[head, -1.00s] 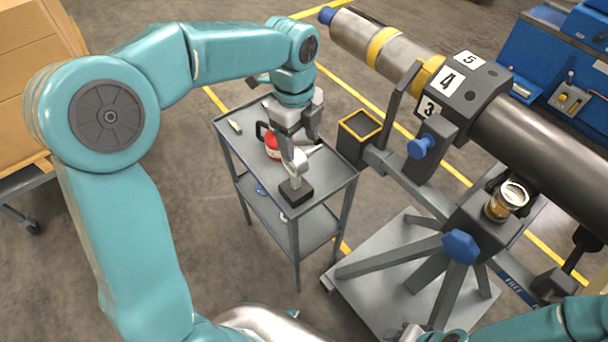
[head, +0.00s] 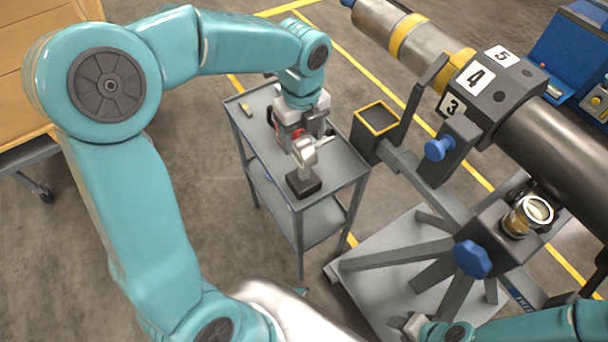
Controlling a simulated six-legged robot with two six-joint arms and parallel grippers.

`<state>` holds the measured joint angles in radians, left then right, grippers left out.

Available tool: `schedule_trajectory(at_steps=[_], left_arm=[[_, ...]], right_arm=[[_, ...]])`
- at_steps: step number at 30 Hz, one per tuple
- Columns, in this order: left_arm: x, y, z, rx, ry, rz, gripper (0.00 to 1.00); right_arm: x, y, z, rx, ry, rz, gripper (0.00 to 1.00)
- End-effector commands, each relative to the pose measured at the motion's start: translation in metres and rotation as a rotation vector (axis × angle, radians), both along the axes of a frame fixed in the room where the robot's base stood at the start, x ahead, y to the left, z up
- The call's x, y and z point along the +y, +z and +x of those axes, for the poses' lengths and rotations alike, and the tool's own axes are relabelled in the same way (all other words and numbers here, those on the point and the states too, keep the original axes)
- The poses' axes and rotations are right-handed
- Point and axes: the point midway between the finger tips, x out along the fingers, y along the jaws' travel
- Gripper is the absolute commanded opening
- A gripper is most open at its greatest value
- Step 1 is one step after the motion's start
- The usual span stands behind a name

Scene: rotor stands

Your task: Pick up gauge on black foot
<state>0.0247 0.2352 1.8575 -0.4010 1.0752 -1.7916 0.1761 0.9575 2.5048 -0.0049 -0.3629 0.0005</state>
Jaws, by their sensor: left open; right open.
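The gauge (head: 305,152) is a pale round dial on a short stem, rising from a square black foot (head: 303,184). It stands upright near the front corner of the grey cart's top shelf (head: 341,168). My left gripper (head: 298,138) is open and hangs over the cart, just behind the gauge in this view. Its fingers are partly hidden by the gauge head, and I cannot tell whether they touch it. My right gripper (head: 416,326) is open at the bottom edge, low in front of the rotor stand, far from the gauge.
A red object (head: 279,136) is mostly hidden behind my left gripper on the cart. A small tan item (head: 246,109) lies at the cart's far left. The rotor stand (head: 425,190), with a yellow-rimmed black box (head: 376,117), stands close right. Cardboard boxes (head: 40,55) are at left.

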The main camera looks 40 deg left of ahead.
Motion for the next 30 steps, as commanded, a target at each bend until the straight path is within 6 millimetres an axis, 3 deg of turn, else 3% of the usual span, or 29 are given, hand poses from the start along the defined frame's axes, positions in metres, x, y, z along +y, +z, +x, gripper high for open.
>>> schedule_trajectory(at_steps=[10,19,20,24,26,30], left_arm=[[0.001,-0.047,0.007,0.004,0.001,-0.001,0.66],[0.001,-0.054,0.008,0.0,0.001,-0.001,0.66],[0.001,-0.054,0.008,0.0,0.001,-0.001,0.63],[0.001,-0.054,0.008,0.0,0.001,0.0,0.17],[0.001,-0.054,0.008,0.0,0.001,0.0,0.0],[0.001,-0.054,0.008,0.0,0.001,0.0,0.0]], right_arm=[[0.0,-0.001,0.0,0.0,0.0,0.0,0.43],[0.0,-0.002,0.0,0.0,0.0,0.0,0.43],[0.0,-0.002,0.0,0.0,0.0,0.0,0.43],[0.0,-0.002,0.0,0.0,0.0,0.0,0.43],[0.0,-0.002,0.0,0.0,0.0,0.0,0.43],[0.0,-0.002,0.0,0.0,0.0,0.0,0.43]])
